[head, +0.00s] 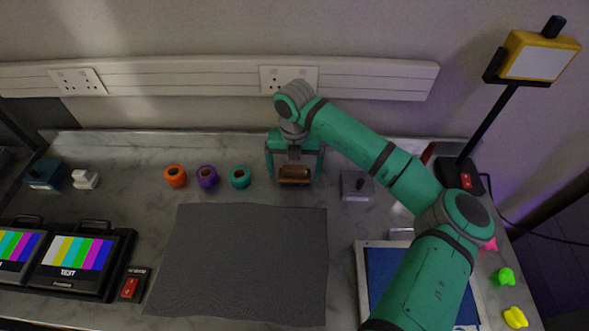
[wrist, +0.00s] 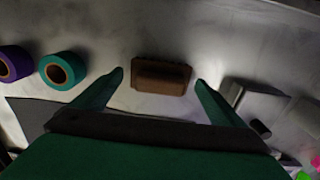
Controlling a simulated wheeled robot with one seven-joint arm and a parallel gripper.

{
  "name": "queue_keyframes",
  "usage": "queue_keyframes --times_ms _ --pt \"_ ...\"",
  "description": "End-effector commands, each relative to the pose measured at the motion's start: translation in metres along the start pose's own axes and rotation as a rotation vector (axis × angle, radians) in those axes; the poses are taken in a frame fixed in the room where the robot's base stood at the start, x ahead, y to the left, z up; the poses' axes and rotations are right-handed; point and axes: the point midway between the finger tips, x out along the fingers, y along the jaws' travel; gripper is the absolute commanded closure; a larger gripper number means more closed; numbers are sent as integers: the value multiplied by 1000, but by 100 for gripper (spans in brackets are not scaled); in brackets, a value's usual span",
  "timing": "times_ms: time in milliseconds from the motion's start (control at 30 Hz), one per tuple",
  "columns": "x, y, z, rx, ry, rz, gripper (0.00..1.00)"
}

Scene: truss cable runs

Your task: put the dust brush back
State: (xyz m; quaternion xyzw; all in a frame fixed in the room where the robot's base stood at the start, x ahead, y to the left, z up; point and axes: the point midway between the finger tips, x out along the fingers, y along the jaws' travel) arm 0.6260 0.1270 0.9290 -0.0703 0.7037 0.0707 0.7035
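A brown block-shaped thing (head: 294,174), which I take to be the dust brush, lies on the marble-look worktop behind the dark mat. It also shows in the wrist view (wrist: 161,76), a stepped block with a raised middle. No bristles can be made out. My gripper (head: 294,168) is above it, pointing down, with one finger on each side. In the wrist view my gripper (wrist: 160,78) is open, with clear gaps between both fingertips and the brown block. Nothing is held.
Orange (head: 175,176), purple (head: 207,177) and teal (head: 240,178) tape rolls stand left of the brush. A grey block (head: 357,186) is to the right. A dark mat (head: 240,265) lies in front. A blue-faced framed panel (head: 387,270) lies partly under my arm. A lamp (head: 538,55) stands far right.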

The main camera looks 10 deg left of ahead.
Motion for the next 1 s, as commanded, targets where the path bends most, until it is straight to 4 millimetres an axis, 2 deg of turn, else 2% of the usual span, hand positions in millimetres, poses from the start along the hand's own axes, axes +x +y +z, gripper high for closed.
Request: queue_keyframes --times_ms 367,467,800,1000 --pt "-7 0 0 0 -1 -1 8" --pt "-20 0 1 0 -3 -2 8" --pt "-86 0 1 -1 -3 -2 8" --pt "-113 0 0 0 -1 -1 8"
